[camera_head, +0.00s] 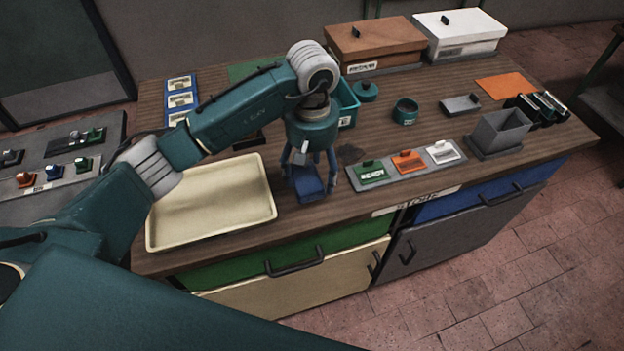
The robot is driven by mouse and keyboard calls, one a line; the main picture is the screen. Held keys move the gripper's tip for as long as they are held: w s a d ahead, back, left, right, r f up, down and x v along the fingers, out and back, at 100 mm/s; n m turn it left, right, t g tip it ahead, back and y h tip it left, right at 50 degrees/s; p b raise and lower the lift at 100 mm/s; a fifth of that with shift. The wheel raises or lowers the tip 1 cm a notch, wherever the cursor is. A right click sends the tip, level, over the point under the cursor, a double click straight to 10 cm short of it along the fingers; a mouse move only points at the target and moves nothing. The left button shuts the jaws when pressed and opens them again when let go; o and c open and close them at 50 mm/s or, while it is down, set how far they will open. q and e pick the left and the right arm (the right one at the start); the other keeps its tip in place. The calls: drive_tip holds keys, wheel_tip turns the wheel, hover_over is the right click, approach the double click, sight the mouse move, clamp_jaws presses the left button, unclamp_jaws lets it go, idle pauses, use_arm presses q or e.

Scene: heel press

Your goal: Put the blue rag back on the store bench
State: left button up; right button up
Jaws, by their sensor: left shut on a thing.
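The blue rag (308,182) is a small dark blue piece between the fingers of my left gripper (312,178). My left gripper points down over the front part of the wooden store bench (460,150) and is shut on the rag. The rag is close to the bench top, just right of the cream tray. I cannot tell whether it touches the wood. The gripper fingers hide part of it. My right gripper is not in view.
The cream tray (262,213) lies left of the gripper. A grey open box (499,131) stands further right. Brown (372,40) and white (459,30) boxes stand at the back.

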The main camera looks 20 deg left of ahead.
sight(311, 185)
use_arm(q)
drive_tip(key=shift+a+f, duration=0.1)
drive_tip(key=shift+f, duration=0.55)
wheel_tip(311, 185, down, 3)
drive_tip(key=shift+f+p, duration=0.1)
drive_tip(key=shift+p, duration=0.55)
drive_tip(key=shift+f, duration=0.2)
drive_tip(key=shift+f+b, duration=0.2)
drive_tip(key=shift+b, duration=0.15)
drive_tip(key=o, duration=0.9)
drive_tip(key=shift+r, duration=0.1)
drive_tip(key=shift+o, duration=0.6)
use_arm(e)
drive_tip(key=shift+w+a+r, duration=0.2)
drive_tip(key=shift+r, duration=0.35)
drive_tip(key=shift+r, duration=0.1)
